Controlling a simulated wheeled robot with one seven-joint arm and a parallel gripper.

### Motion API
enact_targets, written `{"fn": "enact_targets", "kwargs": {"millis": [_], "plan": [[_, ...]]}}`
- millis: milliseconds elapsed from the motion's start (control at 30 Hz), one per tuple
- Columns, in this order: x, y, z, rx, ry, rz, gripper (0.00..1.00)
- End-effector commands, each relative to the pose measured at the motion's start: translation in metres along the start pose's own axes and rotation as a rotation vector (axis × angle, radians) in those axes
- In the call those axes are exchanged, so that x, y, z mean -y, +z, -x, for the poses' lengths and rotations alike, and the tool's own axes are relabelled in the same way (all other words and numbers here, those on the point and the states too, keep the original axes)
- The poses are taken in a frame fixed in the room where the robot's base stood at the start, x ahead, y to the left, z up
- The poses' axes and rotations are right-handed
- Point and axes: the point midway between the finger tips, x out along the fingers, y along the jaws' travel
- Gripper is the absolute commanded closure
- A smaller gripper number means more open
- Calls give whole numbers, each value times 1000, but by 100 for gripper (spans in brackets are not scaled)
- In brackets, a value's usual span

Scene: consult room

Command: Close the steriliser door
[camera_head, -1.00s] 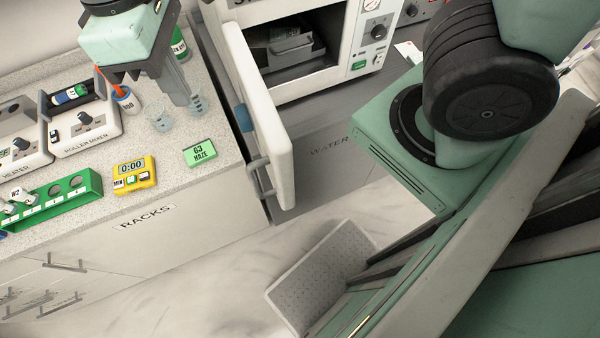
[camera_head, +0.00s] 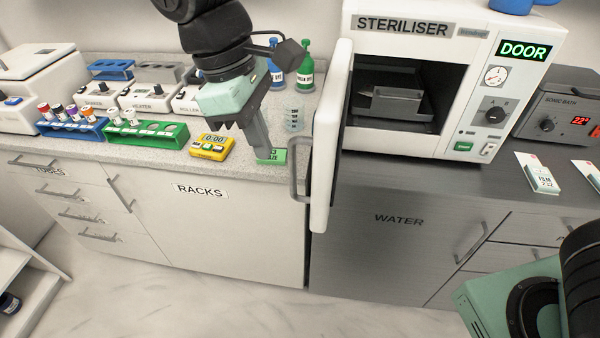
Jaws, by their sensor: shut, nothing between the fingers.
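The steriliser (camera_head: 400,32) stands on the steel-topped counter at the right, its display reading DOOR. Its white door (camera_head: 325,165) is wide open, swung out toward me from the left side of the chamber. The door's grey handle (camera_head: 295,175) is on the left-facing outer side. Inside the open chamber a grey tray (camera_head: 397,104) shows. My gripper (camera_head: 266,158) is shut and empty, pointing down just left of the door and handle. It appears apart from them. Its fingertips partly cover the green timer-like block behind.
A green HAZE block (camera_head: 277,155), yellow timer (camera_head: 212,147) and beaker (camera_head: 294,120) are near my gripper on the speckled counter. Racks of tubes (camera_head: 72,127) are left. A sonic bath (camera_head: 560,115) and cards (camera_head: 537,173) are right.

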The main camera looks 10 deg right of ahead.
Motion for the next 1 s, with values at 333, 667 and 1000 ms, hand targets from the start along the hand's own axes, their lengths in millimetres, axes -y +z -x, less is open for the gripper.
{"fn": "enact_targets", "kwargs": {"millis": [333,667,1000], "plan": [[0,12,-58,1,0,-1,100],[0,39,-67,0,-1,0,100],[0,39,-68,-1,0,0,100]]}}
